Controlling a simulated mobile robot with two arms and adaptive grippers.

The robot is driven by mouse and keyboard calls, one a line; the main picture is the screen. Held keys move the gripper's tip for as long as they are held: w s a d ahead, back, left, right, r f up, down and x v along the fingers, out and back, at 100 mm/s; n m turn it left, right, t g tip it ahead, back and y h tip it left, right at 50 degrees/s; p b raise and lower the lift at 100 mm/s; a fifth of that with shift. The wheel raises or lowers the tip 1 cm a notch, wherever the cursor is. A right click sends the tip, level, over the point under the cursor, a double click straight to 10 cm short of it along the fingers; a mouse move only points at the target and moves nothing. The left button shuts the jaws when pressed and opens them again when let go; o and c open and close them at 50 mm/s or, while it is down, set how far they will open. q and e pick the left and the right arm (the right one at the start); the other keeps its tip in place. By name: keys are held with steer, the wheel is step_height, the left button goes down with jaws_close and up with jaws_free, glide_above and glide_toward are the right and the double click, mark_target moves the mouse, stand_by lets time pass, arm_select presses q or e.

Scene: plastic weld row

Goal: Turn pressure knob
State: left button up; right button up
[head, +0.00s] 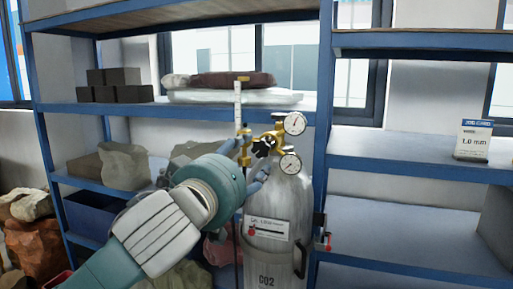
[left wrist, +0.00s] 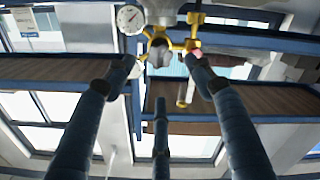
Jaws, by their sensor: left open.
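A pale CO2 cylinder (head: 272,215) stands upright, with a brass regulator (head: 278,130) on top. The regulator carries two round gauges, an upper one (head: 295,123) and a lower one (head: 290,164). A black pressure knob (head: 262,147) faces my left gripper (head: 252,157). That gripper is open, with blue fingertips spread above and below the knob. In the left wrist view, the knob (left wrist: 160,53) shows between the two long fingers, slightly beyond their tips; I cannot tell whether they touch it. The third finger is lower in that view. My right gripper is not in view.
Blue shelving (head: 200,108) stands behind the cylinder, holding dark blocks (head: 115,85) and sacks (head: 122,165). A thin upright flowmeter tube (head: 238,105) is close to the gripper.

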mark_target(260, 148)
arm_select(q)
steer(key=p+x, duration=0.3)
steer(key=x, duration=0.5)
steer(key=shift+w+d, duration=0.1)
steer(key=shift+w, duration=0.3)
steer(key=shift+w+d+f+p, duration=0.1)
steer(key=shift+w+p, duration=0.2)
steer(key=shift+w, duration=0.15)
steer(key=c, duration=1.2)
